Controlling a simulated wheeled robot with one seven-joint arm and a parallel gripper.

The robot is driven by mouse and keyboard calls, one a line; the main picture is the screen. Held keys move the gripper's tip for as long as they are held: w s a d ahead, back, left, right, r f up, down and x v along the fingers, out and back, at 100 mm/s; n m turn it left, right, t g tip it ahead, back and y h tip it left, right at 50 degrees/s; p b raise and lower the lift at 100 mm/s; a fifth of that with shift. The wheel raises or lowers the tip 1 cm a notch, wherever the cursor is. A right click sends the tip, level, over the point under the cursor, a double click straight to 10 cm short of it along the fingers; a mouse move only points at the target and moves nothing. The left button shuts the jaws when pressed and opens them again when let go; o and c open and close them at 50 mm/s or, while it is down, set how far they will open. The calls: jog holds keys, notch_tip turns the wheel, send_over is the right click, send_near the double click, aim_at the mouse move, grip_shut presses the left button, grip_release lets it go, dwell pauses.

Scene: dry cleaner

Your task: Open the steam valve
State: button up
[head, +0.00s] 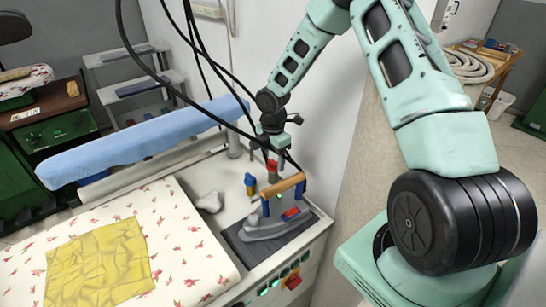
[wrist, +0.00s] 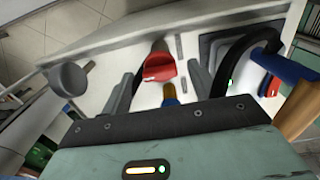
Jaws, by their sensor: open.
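The steam valve appears to be the red knob (head: 272,166) standing on the white board beside the iron. In the wrist view the red knob (wrist: 160,67) has a raised grip with a small white mark and lies beyond my fingers, roughly centred between them. My gripper (head: 281,158) points down right at the red knob, its fingers partly hidden by black hoses. In the wrist view my gripper (wrist: 160,88) is open with nothing held. I cannot tell whether either finger touches the knob.
An iron (head: 268,228) with a wooden handle rests on a dark plate close by. A blue-and-yellow fitting (head: 250,184) stands just left of the knob. Black hoses hang around my gripper. A blue padded arm (head: 145,140) and a floral-covered board (head: 190,235) with yellow cloth lie left.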

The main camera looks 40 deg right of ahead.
jog(key=c, duration=1)
jog(key=shift+m, duration=0.3)
jog(key=m, duration=0.4)
jog(key=shift+b, duration=0.4)
jog(key=m+b, duration=0.1)
jog(key=m, duration=0.3)
jog(key=shift+m, duration=0.4)
jog(key=m, duration=0.4)
jog(key=shift+m+b, duration=0.3)
jog(key=shift+b, duration=0.1)
jog(key=shift+m+b, duration=0.3)
jog(key=shift+m, duration=1.6)
